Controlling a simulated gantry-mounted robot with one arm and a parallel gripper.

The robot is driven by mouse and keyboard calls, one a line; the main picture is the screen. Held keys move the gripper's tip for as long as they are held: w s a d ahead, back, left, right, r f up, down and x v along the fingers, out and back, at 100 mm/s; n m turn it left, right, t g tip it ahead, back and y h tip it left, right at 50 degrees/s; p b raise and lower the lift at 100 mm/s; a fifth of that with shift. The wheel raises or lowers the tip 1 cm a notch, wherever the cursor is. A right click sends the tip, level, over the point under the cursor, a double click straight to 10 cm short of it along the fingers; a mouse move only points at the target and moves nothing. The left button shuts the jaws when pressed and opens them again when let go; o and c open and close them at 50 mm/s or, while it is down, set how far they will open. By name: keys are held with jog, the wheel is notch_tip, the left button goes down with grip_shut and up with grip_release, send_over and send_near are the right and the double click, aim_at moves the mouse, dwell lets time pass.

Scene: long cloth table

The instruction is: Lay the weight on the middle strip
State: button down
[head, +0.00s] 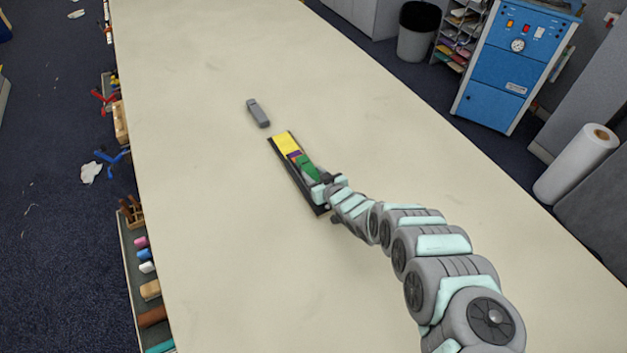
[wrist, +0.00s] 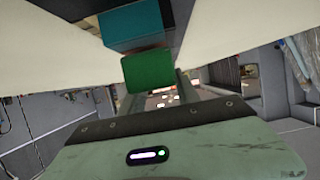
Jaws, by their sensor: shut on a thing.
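A narrow dark tray (head: 313,206) lies on the table near the middle. It shows a yellow strip (head: 286,144) at its far end and a purple patch (head: 294,155) beside it. A green block (head: 308,168) is over the tray, just beyond my gripper (head: 318,183). In the wrist view the green block (wrist: 147,71) sits in front of my gripper, which is shut on it. I cannot tell whether it touches the tray. My gripper hides the tray's near part. I cannot tell which piece is the weight.
A small grey piece (head: 258,113) lies on the table just beyond the tray's far end. The cream table (head: 220,230) is otherwise clear around the tray. A side shelf with small items (head: 141,242) runs along the left edge. A blue cabinet (head: 515,65) stands off the table at right.

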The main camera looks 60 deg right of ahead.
jog(key=shift+f, duration=0.4)
jog(key=shift+r, duration=0.2)
jog(key=shift+f, duration=0.2)
jog(key=c, duration=0.9)
grip_release()
jog(key=shift+r, duration=0.1)
